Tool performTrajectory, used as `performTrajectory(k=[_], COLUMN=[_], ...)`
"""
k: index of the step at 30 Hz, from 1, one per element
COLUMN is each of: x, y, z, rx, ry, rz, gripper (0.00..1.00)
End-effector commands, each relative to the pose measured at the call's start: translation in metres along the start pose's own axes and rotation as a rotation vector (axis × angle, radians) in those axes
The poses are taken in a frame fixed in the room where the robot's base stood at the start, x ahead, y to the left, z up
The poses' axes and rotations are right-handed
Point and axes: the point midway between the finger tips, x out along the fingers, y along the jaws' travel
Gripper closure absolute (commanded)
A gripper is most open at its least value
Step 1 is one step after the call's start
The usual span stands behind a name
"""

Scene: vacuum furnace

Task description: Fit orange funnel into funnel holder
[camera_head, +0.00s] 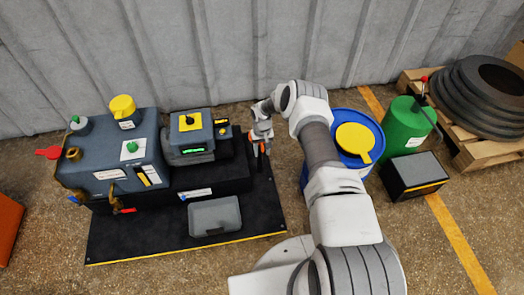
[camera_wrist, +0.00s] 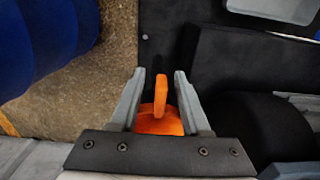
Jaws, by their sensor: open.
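The orange funnel (camera_wrist: 160,118) shows in the wrist view between the two fingers of my gripper (camera_wrist: 160,80). A narrow upright orange part stands in the gap, with a wider rounded part below it, partly hidden by the gripper body. The fingers are apart, with a gap visible on either side of the narrow part. In the head view my gripper (camera_head: 262,146) is at the right end of the black machine base, with a small bit of orange funnel (camera_head: 266,148) beside it. I cannot make out the funnel holder; it may be hidden by the gripper.
The grey pump machine (camera_head: 125,165) stands left on a black platform (camera_head: 130,240). A grey tray (camera_head: 215,216) lies near its front. A blue drum (camera_head: 376,130) with a yellow top (camera_head: 354,138) stands right of my gripper. A green canister (camera_head: 405,125) stands farther right.

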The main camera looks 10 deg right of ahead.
Motion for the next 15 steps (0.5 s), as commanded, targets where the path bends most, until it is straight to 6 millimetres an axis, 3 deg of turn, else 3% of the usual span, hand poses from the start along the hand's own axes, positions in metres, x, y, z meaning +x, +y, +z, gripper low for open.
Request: performTrajectory(k=[5,15], x=[-0.029,-0.113], y=[0.0,0.0], z=[-0.001,-0.001], rx=[0.0,-0.001], ry=[0.003,0.003], rz=[0.001,0.001], gripper=[0.54,0.54])
